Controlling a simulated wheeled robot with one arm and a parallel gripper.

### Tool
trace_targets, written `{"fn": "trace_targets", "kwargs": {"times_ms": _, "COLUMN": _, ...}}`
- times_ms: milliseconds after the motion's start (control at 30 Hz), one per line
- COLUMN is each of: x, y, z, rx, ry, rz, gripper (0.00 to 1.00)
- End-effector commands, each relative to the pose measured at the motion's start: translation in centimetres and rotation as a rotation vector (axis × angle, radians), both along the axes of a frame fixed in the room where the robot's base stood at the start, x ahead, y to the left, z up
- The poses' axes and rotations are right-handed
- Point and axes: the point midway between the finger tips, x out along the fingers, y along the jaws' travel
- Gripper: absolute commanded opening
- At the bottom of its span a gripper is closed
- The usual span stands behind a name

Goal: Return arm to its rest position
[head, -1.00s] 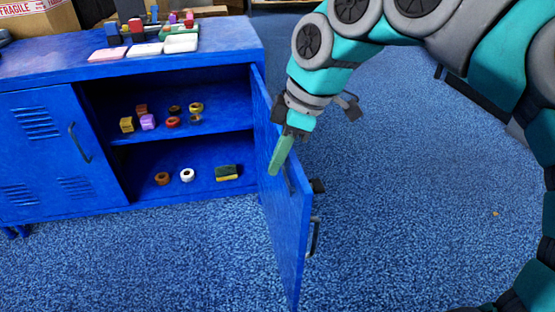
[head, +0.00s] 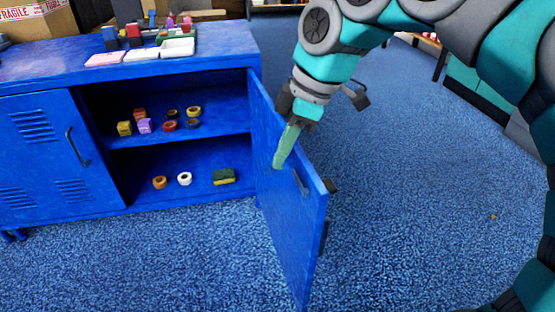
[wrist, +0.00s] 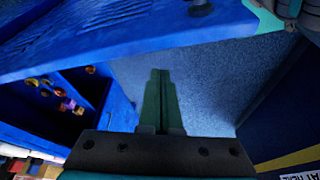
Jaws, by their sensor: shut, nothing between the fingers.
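My gripper (head: 282,158) is shut, its green fingers together and empty, in front of the inner face of the open cabinet door (head: 285,215) in the head view. I cannot tell whether the fingers touch the door. In the wrist view the closed fingers (wrist: 160,85) point toward the blue carpet, with the door (wrist: 130,35) across the top. My arm reaches in from the upper right of the head view. The blue cabinet (head: 45,205) stands at the left with its right compartment open.
Inside the cabinet, tape rolls and small blocks sit on the upper shelf (head: 225,128), with two rolls and a sponge (head: 224,177) below. Trays and stamps stand on the cabinet top. A dark-legged table (head: 475,85) stands at upper right.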

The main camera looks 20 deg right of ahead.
Motion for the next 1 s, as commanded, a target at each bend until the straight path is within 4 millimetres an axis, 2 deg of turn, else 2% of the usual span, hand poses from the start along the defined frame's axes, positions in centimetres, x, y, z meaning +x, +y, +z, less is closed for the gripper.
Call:
{"fn": "trace_targets", "kwargs": {"times_ms": 100, "x": -0.2, "y": -0.6, "z": 2.0, "rx": 0.001, "ry": -0.003, "rz": -0.003, "gripper": 0.00}}
{"fn": "trace_targets", "kwargs": {"times_ms": 300, "x": -0.5, "y": -1.4, "z": 4.3, "rx": 0.001, "ry": -0.001, "rz": -0.001, "gripper": 0.00}}
{"fn": "trace_targets", "kwargs": {"times_ms": 567, "x": -1.0, "y": -1.1, "z": 4.7, "rx": -0.010, "ry": 0.010, "rz": -0.017, "gripper": 0.00}}
{"fn": "trace_targets", "kwargs": {"times_ms": 767, "x": -3.7, "y": 2.0, "z": 3.2, "rx": -0.084, "ry": 0.087, "rz": -0.162, "gripper": 0.00}}
{"fn": "trace_targets", "kwargs": {"times_ms": 900, "x": -6.6, "y": 4.0, "z": 0.2, "rx": -0.147, "ry": 0.179, "rz": -0.356, "gripper": 0.00}}
{"fn": "trace_targets", "kwargs": {"times_ms": 1000, "x": -8.9, "y": 4.5, "z": -2.3, "rx": -0.186, "ry": 0.245, "rz": -0.519, "gripper": 0.00}}
